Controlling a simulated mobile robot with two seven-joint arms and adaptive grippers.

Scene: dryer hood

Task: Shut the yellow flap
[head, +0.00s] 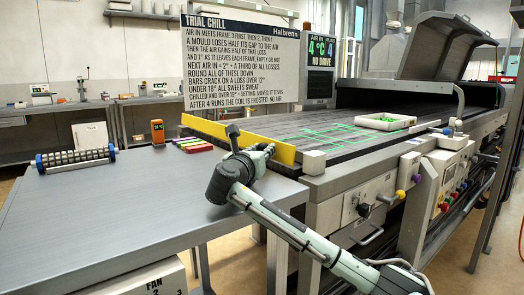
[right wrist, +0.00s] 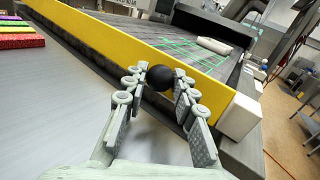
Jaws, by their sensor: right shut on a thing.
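The yellow flap (head: 210,127) is a long strip along the near end of the grey conveyor belt. It stands up on edge, tilted a little, and also crosses the right wrist view (right wrist: 100,33). A round black knob (right wrist: 160,78) is at the flap's near side, toward its right part. My right gripper (head: 267,149) reaches the flap's right half and is shut on the knob, one finger on each side. In the head view the gripper hides the knob. My left gripper is not in view.
A grey table (head: 120,205) lies before the flap, with coloured bars (head: 194,145), an orange device (head: 157,131) and a roller (head: 75,158). A white block (head: 314,162) sits at the flap's right end. A white tray (head: 385,124) is on the belt.

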